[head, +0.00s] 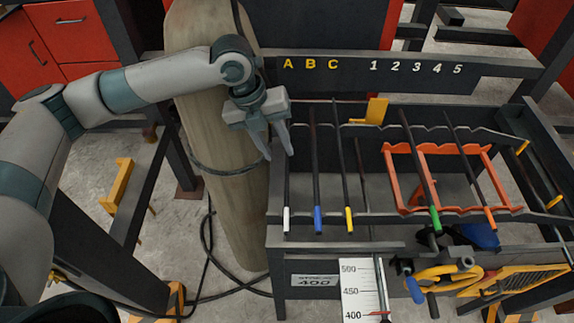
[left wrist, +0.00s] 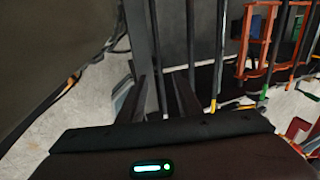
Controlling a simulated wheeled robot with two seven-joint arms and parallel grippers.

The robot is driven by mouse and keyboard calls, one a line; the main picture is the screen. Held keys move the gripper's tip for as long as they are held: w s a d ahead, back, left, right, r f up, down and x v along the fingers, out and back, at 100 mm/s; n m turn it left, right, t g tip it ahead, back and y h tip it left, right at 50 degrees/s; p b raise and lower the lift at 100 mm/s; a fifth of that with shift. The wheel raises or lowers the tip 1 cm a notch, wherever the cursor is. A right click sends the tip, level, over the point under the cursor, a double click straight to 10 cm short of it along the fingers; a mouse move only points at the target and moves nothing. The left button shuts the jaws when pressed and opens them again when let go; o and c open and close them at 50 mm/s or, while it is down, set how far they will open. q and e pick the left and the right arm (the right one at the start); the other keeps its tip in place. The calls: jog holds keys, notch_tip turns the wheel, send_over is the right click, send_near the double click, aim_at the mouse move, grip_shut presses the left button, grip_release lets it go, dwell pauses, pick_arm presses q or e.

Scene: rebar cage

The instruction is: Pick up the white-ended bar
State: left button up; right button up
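The white-ended bar (head: 287,219) is the leftmost of several dark bars lying across the rack, with its white tip toward me. My left gripper (head: 279,152) is open above the far part of this bar, fingers pointing down. In the left wrist view the left gripper (left wrist: 162,80) has its fingers apart, and a dark bar (left wrist: 159,50) shows between them. My right gripper is not in view.
Bars with blue (head: 318,220), yellow (head: 349,218), green (head: 435,218) and orange (head: 490,218) ends lie to the right. An orange frame (head: 396,180) stands in the rack. A wooden column (head: 222,190) stands close left. A white scale (head: 360,290) is in front.

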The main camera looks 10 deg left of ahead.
aim_at(286, 168)
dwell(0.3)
pick_arm(q)
jog(key=p+x, duration=0.2)
jog(key=x, duration=0.2)
jog(key=shift+s+p, duration=0.2)
jog(key=shift+p, duration=0.15)
jog(key=shift+d+f, duration=0.15)
jog(key=shift+f, duration=0.5)
jog(key=shift+c, duration=0.4)
grip_shut()
